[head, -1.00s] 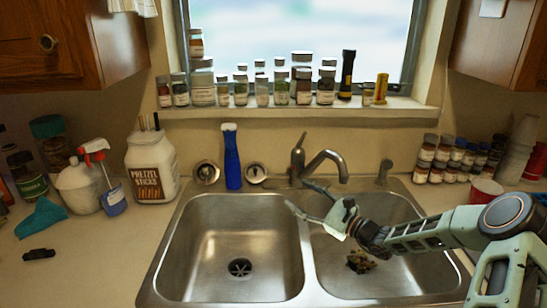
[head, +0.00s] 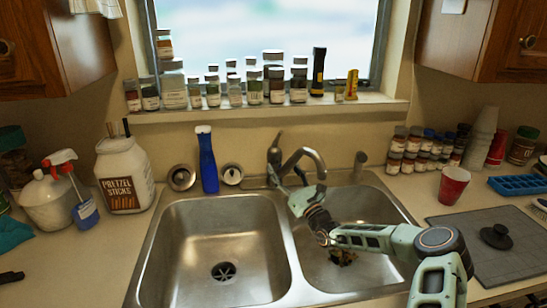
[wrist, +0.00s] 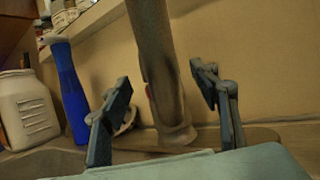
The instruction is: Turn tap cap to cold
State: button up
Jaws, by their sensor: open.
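The metal tap (head: 303,158) stands behind the double sink, with its cap and upright lever (head: 275,150) on the left of its body and the spout curving to the right. My gripper (head: 285,187) is just in front of the tap's base, below the spout. In the wrist view the open fingers of my gripper (wrist: 160,78) stand on either side of the tap's body (wrist: 158,70), with space beside it. I cannot tell whether either finger touches it. The top of the tap is outside the wrist view.
A blue bottle (head: 208,160) stands left of the tap, and a pretzel jar (head: 125,175) farther left. Several spice jars line the sill (head: 280,108). A red cup (head: 453,185) is on the right counter. The left sink basin (head: 215,240) is clear.

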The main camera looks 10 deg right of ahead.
aim_at(274, 156)
jog(key=x, duration=0.5)
jog(key=shift+w+a+r, duration=0.1)
jog(key=shift+w+a, duration=0.05)
jog(key=shift+w, duration=0.15)
